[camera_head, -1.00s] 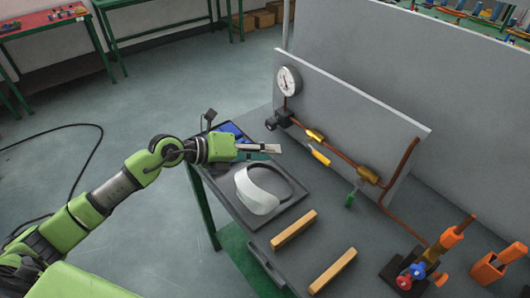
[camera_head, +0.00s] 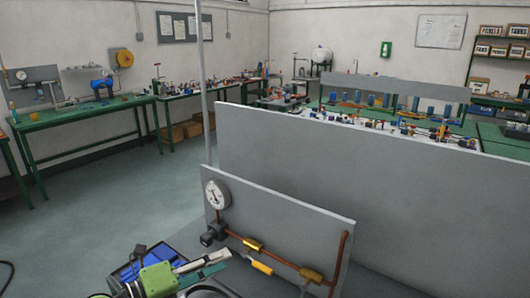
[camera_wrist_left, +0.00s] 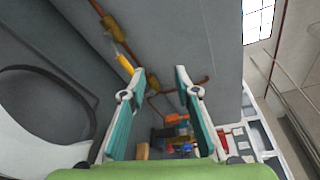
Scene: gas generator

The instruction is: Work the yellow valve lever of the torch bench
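The yellow valve lever (camera_head: 262,267) slants down to the right below a brass valve body (camera_head: 253,244) on the copper pipe of the grey panel. In the left wrist view the lever (camera_wrist_left: 124,63) lies beyond the fingertips, close to the left finger's tip in the picture. My left gripper (camera_head: 216,260) is left of the lever, apart from it. In the left wrist view its two fingers (camera_wrist_left: 156,92) stand wide apart with nothing between them. My right gripper is not in view.
A round gauge (camera_head: 217,195) and a dark regulator (camera_head: 214,232) sit on the panel (camera_head: 285,220) left of the lever. A second brass fitting (camera_head: 311,274) is to the right. A blue bin (camera_head: 133,270) is left of my gripper. A white visor (camera_wrist_left: 30,135) lies at left in the wrist view.

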